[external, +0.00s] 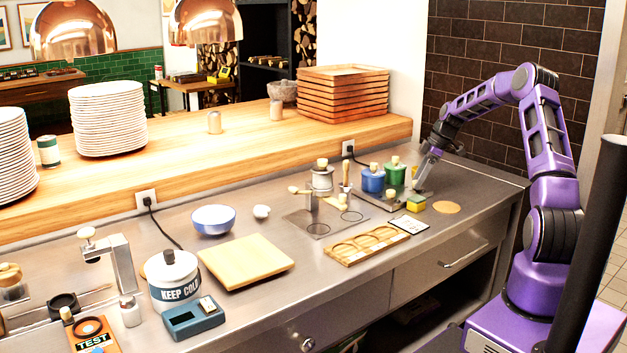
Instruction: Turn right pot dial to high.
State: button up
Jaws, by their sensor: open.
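A green pot (395,173) with a pale lid knob stands toward the right end of the steel counter. A blue pot (373,181) stands just left of it. Both seem to sit on a low dark base. Small pale knobs show near the front of the pots, but they are too small to tell a dial or its setting. My gripper (420,187) is open and points down just right of the green pot, close to the counter. I cannot tell if it touches anything.
A wooden tray (367,245) with round hollows is nearer the front edge. The wooden shelf (250,150) rises behind. The counter's right end is clear.

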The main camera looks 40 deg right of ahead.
grip_shut()
dwell(0.4)
